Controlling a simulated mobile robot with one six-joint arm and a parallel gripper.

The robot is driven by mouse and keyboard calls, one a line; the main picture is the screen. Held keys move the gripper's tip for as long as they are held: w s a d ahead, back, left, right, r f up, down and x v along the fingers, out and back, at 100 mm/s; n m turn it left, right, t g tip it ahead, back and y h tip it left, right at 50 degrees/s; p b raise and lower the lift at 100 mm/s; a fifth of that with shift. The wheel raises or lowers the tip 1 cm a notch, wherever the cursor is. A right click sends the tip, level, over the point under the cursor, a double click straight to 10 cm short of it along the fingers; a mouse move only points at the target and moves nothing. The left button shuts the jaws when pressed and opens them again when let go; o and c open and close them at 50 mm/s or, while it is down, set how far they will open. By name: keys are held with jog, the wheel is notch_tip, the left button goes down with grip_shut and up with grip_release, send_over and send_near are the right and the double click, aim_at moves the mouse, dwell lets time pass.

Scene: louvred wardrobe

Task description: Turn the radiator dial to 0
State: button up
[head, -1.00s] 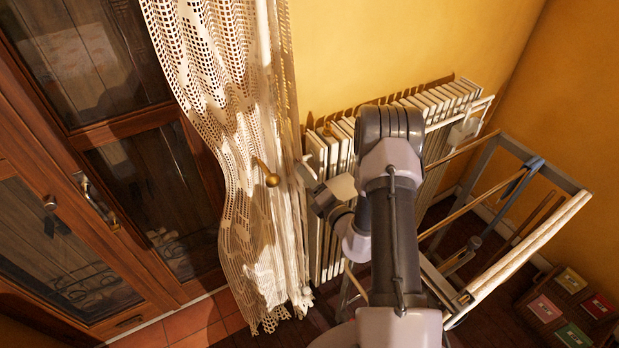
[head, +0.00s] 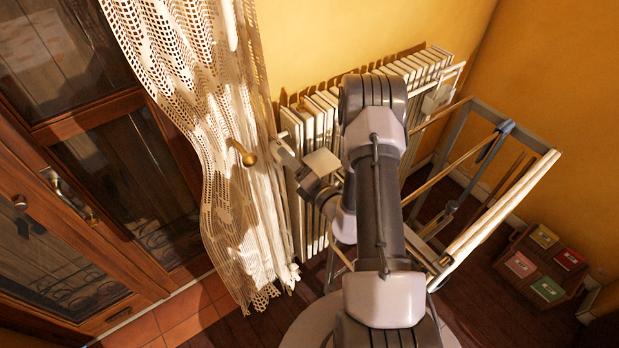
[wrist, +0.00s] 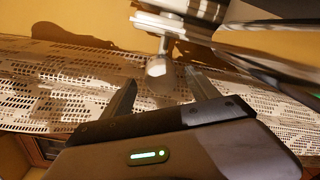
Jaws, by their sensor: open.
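The radiator dial (wrist: 160,70) is a pale, rounded knob on a short stem below the radiator's end in the wrist view. My gripper (wrist: 160,80) is open, with one dark finger on either side of the dial in that view. I see no finger closed on it, and contact cannot be told. In the head view the white radiator (head: 310,115) stands against the yellow wall, partly hidden by my arm. My gripper is at its left end, by the curtain, and its fingers are not clear there. No number on the dial can be read.
A lace curtain (head: 215,130) hangs close on the left, in front of glazed wooden doors (head: 110,160). A brass knob (head: 243,153) shows at the curtain. A drying rack (head: 500,190) stands right of my arm. A small box with coloured panels (head: 540,265) sits on the floor at right.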

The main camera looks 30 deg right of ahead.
jog(key=s, duration=1.4)
jog(key=shift+d+r, duration=0.2)
jog(key=shift+r, duration=0.05)
jog(key=shift+s, duration=0.1)
